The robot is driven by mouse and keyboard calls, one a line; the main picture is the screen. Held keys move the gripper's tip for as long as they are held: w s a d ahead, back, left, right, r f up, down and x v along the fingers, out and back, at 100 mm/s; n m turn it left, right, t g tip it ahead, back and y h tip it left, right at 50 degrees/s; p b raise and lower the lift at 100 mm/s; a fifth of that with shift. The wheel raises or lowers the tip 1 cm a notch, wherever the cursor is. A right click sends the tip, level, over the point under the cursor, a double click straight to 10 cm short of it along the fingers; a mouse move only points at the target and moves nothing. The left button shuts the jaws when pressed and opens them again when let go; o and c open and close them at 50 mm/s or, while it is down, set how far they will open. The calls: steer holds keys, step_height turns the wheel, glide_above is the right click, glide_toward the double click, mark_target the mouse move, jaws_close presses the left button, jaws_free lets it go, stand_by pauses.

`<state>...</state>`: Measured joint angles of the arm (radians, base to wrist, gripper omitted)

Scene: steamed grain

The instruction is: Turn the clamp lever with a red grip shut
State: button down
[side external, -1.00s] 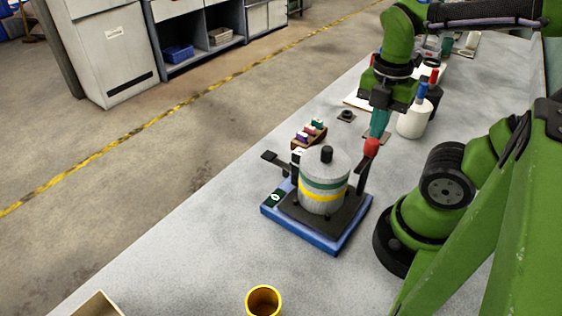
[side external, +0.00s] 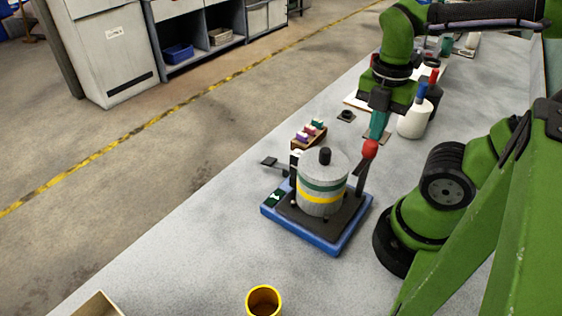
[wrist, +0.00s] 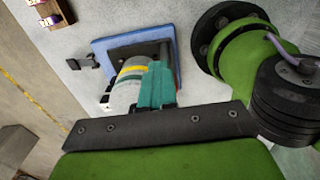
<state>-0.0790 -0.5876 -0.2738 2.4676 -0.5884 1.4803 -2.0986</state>
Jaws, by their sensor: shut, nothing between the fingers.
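The clamp lever's red grip (side external: 369,150) is at the top of a dark lever arm (side external: 362,174), which stands steeply upright at the right side of a grey canister (side external: 322,183) with green and yellow bands. The canister sits on a dark plate over a blue base (side external: 300,235). My gripper (side external: 374,137) has teal fingers, shut and empty, with tips right at the red grip. I cannot tell for certain whether they touch. In the wrist view, the shut fingers (wrist: 155,88) cover part of the canister, and the red grip is hidden.
A flat black piece (side external: 275,163) sticks out left of the canister. A tray of small coloured items (side external: 309,133) is behind it. White (side external: 412,122) and dark bottles are near my gripper. A yellow cup (side external: 264,302) stands in front. The bench left of the base is clear.

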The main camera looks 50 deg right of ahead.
steer(key=shift+s+a, duration=0.1)
steer(key=shift+s, duration=0.05)
step_height(320, 180, up, 6)
steer(key=d, duration=0.1)
stand_by(0.9)
steer(key=w+a+m+t+y, duration=0.2)
steer(key=w+a+m+t, duration=0.5)
steer(key=m, duration=1.5)
steer(key=shift+w+a, duration=0.85)
steer(key=shift+a, duration=0.4)
